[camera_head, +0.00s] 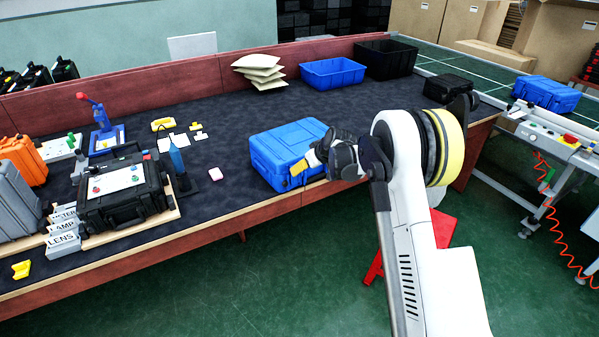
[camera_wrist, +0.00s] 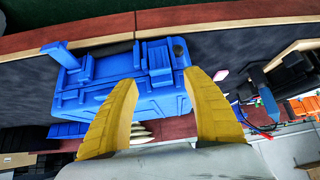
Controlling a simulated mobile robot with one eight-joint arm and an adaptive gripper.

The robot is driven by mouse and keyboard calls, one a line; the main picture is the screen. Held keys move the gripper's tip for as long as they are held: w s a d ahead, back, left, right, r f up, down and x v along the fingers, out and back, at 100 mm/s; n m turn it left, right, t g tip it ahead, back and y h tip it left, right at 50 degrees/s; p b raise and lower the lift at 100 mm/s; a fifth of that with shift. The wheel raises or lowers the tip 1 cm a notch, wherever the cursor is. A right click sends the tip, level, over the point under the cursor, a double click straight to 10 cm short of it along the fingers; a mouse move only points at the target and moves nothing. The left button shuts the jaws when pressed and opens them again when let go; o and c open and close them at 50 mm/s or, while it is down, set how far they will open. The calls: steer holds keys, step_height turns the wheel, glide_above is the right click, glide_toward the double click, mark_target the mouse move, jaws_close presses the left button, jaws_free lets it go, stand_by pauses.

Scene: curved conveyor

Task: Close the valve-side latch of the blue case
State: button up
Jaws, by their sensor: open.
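The closed-lidded blue case (camera_head: 290,143) stands at the front edge of the dark-topped bench. In the wrist view its latch side (camera_wrist: 110,72) shows two latches. The latch on the left (camera_wrist: 64,56) sticks out from the case. The valve-side latch (camera_wrist: 156,60) sits beside a dark round spot that looks like the valve (camera_wrist: 178,47); I cannot tell whether it lies fully flat. My gripper (camera_head: 307,163) is at the case's right front side. Its yellow fingers (camera_wrist: 162,78) are apart and empty, either side of the valve-side latch in the picture. Contact cannot be told.
A black case (camera_head: 125,212) with a parts card, a dark blue bottle-like tool (camera_head: 177,157) and a pink block (camera_head: 216,174) lie left of the blue case. A blue bin (camera_head: 333,73) and beige pouches (camera_head: 260,70) stand behind. The bench around the case is mostly free.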

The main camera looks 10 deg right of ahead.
steer(key=v, duration=0.5)
steer(key=shift+s+d+r, duration=0.1)
steer(key=shift+s+r, duration=0.1)
steer(key=shift+r, duration=0.1)
steer(key=s+a+r+m+h, duration=0.2)
steer(key=s+r, duration=1.4)
steer(key=s, duration=0.5)
steer(key=s+f+m+h, duration=0.1)
steer(key=s+f+m, duration=0.1)
steer(key=s, duration=2.2)
steer(key=shift+s+d+f+m, duration=0.2)
steer(key=shift+s+f+m, duration=0.05)
steer(key=shift+f+m, duration=0.2)
